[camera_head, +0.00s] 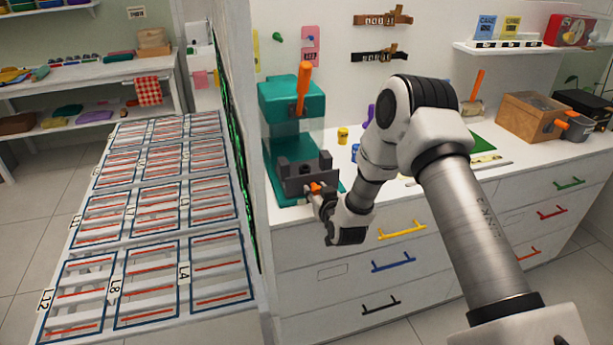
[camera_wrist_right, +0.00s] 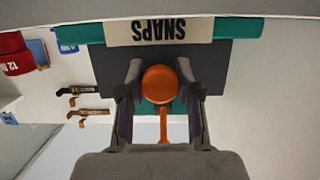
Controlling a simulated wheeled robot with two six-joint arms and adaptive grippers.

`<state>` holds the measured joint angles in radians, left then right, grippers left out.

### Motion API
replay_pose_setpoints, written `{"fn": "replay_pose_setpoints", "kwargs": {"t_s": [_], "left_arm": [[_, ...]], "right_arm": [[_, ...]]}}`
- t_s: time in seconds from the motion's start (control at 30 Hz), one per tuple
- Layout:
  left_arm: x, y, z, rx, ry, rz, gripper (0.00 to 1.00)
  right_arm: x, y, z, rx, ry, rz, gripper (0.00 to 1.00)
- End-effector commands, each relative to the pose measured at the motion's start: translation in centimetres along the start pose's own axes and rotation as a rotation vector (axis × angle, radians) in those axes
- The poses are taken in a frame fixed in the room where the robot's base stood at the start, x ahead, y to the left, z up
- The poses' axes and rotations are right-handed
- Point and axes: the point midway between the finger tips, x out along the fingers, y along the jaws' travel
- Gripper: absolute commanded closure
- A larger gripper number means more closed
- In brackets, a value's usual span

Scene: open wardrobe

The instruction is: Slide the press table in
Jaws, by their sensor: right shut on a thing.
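The teal press (camera_head: 285,105) with an upright orange lever (camera_head: 303,82) stands on the white counter at its left end. Its dark grey press table (camera_head: 290,181) sits at the front of the press, near the counter's front edge. An orange knob (camera_head: 316,187) is on the table's front. My right gripper (camera_head: 318,192) is shut on this knob. The right wrist view shows the orange knob (camera_wrist_right: 160,84) between the two fingers of my right gripper (camera_wrist_right: 160,72), with the dark plate (camera_wrist_right: 107,70) behind it. My left gripper is not in view.
A tall partition (camera_head: 238,110) stands close left of the press. Left of it is a rack (camera_head: 150,225) of marked slots. Small yellow and blue jars (camera_head: 342,136) stand right of the press. Drawers with coloured handles (camera_head: 393,262) lie below the counter. A wooden box (camera_head: 530,115) stands further right.

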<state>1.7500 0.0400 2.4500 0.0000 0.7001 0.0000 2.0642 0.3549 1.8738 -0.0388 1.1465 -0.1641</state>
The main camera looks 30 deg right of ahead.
Motion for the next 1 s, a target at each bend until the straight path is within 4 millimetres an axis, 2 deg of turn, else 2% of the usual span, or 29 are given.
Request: {"fn": "replay_pose_setpoints", "kwargs": {"t_s": [0.7, 1.0], "left_arm": [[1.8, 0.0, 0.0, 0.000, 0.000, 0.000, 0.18], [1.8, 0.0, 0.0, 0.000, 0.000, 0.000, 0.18]], "right_arm": [[4.8, 0.0, -1.1, 0.000, 0.002, 0.000, 0.94], [5.0, 0.0, -1.2, 0.000, -0.001, 0.000, 0.94]]}}
